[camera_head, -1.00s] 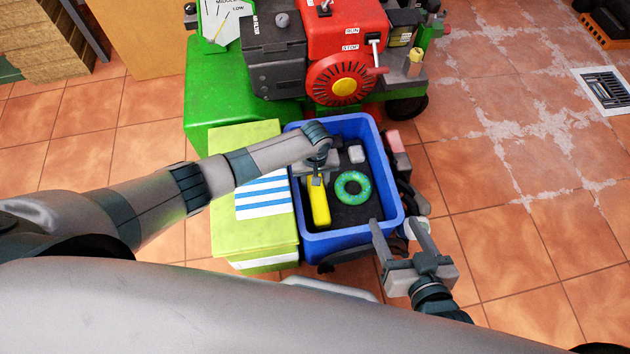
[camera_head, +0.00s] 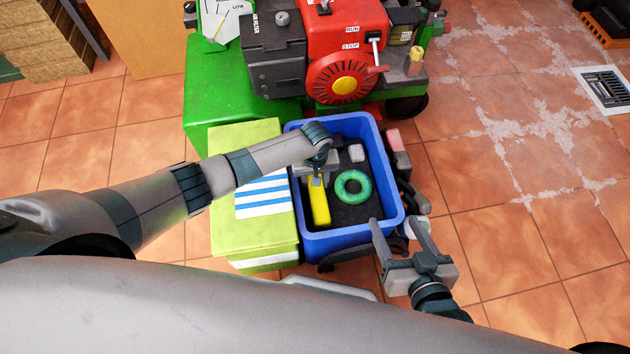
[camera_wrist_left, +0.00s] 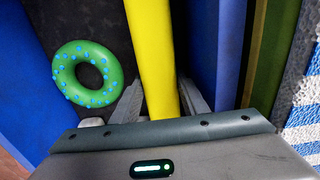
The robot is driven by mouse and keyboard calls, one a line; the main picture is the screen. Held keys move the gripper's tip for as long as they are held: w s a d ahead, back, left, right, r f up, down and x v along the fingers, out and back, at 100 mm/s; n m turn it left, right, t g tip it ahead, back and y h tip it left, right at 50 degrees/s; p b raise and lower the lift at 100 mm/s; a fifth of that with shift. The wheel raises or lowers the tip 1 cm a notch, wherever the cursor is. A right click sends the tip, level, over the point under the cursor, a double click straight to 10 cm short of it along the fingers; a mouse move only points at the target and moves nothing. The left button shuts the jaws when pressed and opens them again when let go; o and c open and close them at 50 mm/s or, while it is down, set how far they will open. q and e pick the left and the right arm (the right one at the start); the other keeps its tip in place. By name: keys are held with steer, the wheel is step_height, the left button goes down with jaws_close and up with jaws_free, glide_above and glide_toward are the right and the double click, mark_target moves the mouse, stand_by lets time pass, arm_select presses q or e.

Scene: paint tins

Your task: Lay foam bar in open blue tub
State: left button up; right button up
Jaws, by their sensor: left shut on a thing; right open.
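The foam bar (camera_head: 319,207) is yellow and lies inside the open blue tub (camera_head: 345,247), along its left side. My left gripper (camera_head: 317,181) reaches down into the tub and is shut on the bar. In the left wrist view the yellow bar (camera_wrist_left: 152,52) runs between the fingers, with the blue tub wall (camera_wrist_left: 212,50) to its right. Whether the bar touches the tub floor is hard to tell. My right gripper (camera_head: 402,240) is open and empty, by the tub's front right corner.
A green ring with blue dots (camera_head: 352,187) and a pale block (camera_head: 356,153) lie in the tub. A lime box (camera_head: 230,225) stands against the tub's left side. A red and green machine (camera_head: 340,50) stands behind.

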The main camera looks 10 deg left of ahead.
arm_select(q)
steer(key=shift+f, duration=0.4)
arm_select(e)
steer(key=shift+f, duration=0.2)
arm_select(q)
steer(key=o, duration=1.2)
arm_select(e)
steer(key=shift+r, duration=0.1)
arm_select(q)
steer(key=shift+a, duration=0.1)
steer(key=shift+r, duration=0.5)
step_height(320, 180, up, 6)
steer(key=shift+f+p, duration=0.15)
steer(key=shift+p, duration=0.95)
step_height(320, 180, up, 11)
steer(key=p, duration=0.2)
steer(key=shift+p, duration=0.35)
arm_select(e)
steer(key=s+d+f+g+h, duration=0.2)
steer(key=s+d+f+g, duration=0.3)
steer(key=s, duration=0.1)
steer(key=shift+d+g+h, duration=0.3)
steer(key=shift+d, duration=0.05)
arm_select(q)
steer(key=shift+d+f, duration=0.15)
steer(key=shift+d, duration=0.05)
